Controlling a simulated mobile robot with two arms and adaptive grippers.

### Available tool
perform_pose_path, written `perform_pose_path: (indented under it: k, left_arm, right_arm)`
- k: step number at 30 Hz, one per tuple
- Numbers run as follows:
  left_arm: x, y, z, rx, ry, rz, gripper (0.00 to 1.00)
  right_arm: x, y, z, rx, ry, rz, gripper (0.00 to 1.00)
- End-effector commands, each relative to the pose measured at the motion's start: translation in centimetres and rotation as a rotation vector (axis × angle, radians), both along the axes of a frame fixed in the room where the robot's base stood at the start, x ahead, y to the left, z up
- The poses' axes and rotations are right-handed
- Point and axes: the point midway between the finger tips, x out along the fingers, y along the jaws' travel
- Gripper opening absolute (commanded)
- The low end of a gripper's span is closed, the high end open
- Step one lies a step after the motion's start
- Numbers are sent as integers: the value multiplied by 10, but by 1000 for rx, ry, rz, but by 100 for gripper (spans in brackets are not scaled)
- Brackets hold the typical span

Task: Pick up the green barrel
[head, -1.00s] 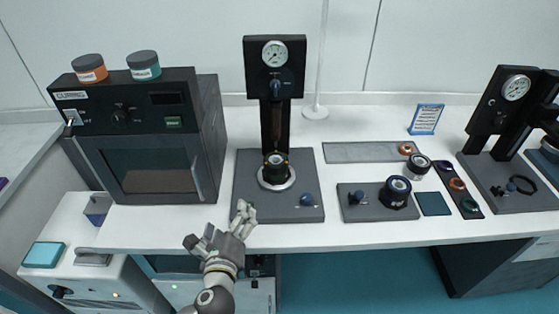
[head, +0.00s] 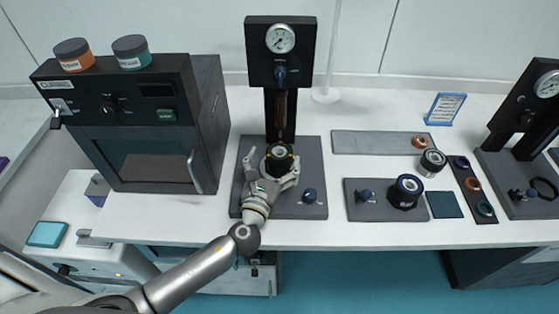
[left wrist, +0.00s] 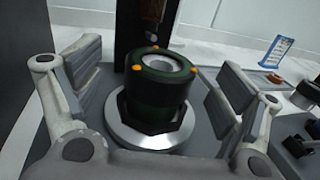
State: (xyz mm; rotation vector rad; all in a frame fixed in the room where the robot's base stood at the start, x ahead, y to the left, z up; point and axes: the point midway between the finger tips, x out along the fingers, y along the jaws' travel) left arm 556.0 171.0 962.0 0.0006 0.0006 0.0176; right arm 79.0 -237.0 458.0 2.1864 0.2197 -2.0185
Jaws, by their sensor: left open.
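The green barrel (head: 279,160) stands upright on the base of the press in the head view. It is dark green with a pale open centre and small orange dots on its rim. In the left wrist view the barrel (left wrist: 156,92) sits on a round silver plate (left wrist: 150,135). My left gripper (head: 271,178) is open at the front of the barrel. In the left wrist view its fingers (left wrist: 160,95) stand to the left and right of the barrel, with gaps on both sides. My right gripper is not in view.
The press column (head: 281,70) with a gauge rises right behind the barrel. A blue knob (head: 309,195) is at the right front of its base. A black oven (head: 140,130) stands left. A dark blue-ringed barrel (head: 406,191) stands on a plate to the right.

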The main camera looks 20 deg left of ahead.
Motion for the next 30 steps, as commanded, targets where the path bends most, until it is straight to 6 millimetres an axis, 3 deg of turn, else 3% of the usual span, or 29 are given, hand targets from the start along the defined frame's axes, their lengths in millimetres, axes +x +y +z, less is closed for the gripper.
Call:
perform_pose_path:
  k: [1, 5, 9, 17, 30]
  left_arm:
    - [9, -1, 3, 0, -2, 1, 90]
    - [26, -2, 2, 0, -1, 0, 90]
    - [36, -2, 1, -1, 0, 0, 90]
    - [37, -1, 0, -1, 0, 0, 89]
    - [37, -1, 1, -1, -2, 0, 32]
  right_arm:
    - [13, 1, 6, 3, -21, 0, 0]
    - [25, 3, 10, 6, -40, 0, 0]
    - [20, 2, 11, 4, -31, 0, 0]
    - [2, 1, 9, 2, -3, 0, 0]
    - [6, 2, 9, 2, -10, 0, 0]
